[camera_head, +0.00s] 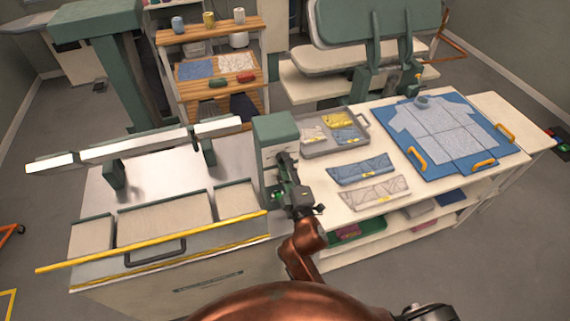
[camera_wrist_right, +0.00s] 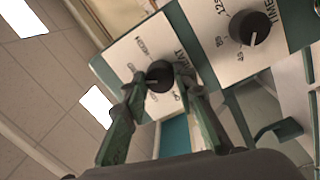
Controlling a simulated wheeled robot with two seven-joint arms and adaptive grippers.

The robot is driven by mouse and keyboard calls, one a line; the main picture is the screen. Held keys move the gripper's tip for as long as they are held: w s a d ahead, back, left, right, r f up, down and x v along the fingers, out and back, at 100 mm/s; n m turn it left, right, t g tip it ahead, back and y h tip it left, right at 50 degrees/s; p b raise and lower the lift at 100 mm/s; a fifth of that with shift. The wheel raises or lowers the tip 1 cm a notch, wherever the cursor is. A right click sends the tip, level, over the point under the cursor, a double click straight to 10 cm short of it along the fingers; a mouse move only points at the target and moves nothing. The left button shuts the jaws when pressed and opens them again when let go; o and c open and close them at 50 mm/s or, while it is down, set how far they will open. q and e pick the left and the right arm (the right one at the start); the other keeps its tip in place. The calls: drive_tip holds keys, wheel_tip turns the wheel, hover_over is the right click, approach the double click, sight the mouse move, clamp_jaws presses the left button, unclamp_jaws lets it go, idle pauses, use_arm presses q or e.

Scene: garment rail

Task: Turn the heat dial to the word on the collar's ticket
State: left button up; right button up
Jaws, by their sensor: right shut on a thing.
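The heat dial (camera_wrist_right: 162,74) is a dark round knob on a white panel marked HEAT, in the right wrist view. My right gripper (camera_head: 287,160) reaches the front of the green and white control box (camera_head: 274,129). In the right wrist view the fingers of my right gripper (camera_wrist_right: 163,86) are on either side of the dial, shut on it. A pale mark on the dial points left in that view; the small words around it are too blurred to read surely. My left gripper is not seen.
A second dial (camera_wrist_right: 249,28), marked TIME, sits beside the heat dial. A grey tray (camera_head: 364,143) and folded cloths (camera_head: 363,170) lie right of the box. The shirt lies on a blue board (camera_head: 490,153). A press with a yellow bar (camera_head: 150,242) stands left.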

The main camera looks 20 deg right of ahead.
drive_tip(key=shift+f, duration=0.1)
idle(0.4)
drive_tip(key=o, duration=1.2)
drive_tip(key=shift+c, duration=0.2)
drive_tip(key=s, duration=1.2)
drive_tip(key=shift+f, duration=0.25)
